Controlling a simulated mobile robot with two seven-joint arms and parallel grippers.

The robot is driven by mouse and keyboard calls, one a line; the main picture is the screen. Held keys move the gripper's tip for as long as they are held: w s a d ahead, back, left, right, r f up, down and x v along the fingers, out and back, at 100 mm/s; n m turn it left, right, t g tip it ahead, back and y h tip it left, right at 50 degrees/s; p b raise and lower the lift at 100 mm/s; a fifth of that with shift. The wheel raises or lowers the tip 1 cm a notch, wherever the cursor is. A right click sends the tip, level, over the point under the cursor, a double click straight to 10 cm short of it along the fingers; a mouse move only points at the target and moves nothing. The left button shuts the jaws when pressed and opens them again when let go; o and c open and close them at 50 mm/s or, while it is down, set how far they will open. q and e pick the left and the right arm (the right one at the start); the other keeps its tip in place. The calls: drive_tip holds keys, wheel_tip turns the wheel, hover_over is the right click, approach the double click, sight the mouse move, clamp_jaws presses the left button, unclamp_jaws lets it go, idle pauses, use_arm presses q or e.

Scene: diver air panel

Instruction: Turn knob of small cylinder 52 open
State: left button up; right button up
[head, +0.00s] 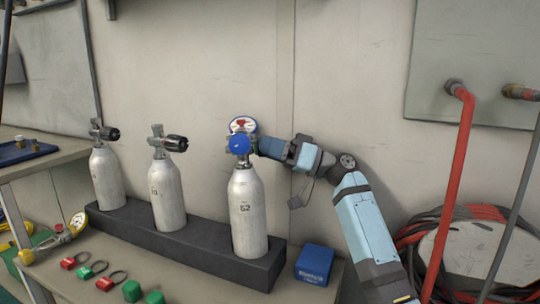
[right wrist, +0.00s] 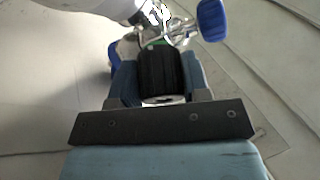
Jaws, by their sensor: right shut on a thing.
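Small cylinder 52 (head: 249,214) is a silver bottle marked 52, standing upright at the right end of a dark rack. A regulator with a blue cover (head: 239,145) and a round gauge (head: 243,125) sits on its valve. My right gripper (head: 262,147) reaches in from the right at valve height. In the right wrist view the black ribbed knob (right wrist: 158,72) lies between the fingers, and the gripper is shut on it. The head view hides most of the knob behind the gripper. The knob's turn angle cannot be told. My left gripper is not in view.
Two more silver cylinders (head: 167,195) (head: 106,178) with black knobs stand to the left in the dark rack (head: 190,240). A blue box (head: 315,264) sits at the right. Red and green items lie in front. A red pipe (head: 450,190) and coiled hoses are further right.

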drive_tip(key=shift+n, duration=0.4)
drive_tip(key=o, duration=0.9)
drive_tip(key=shift+m, duration=0.3)
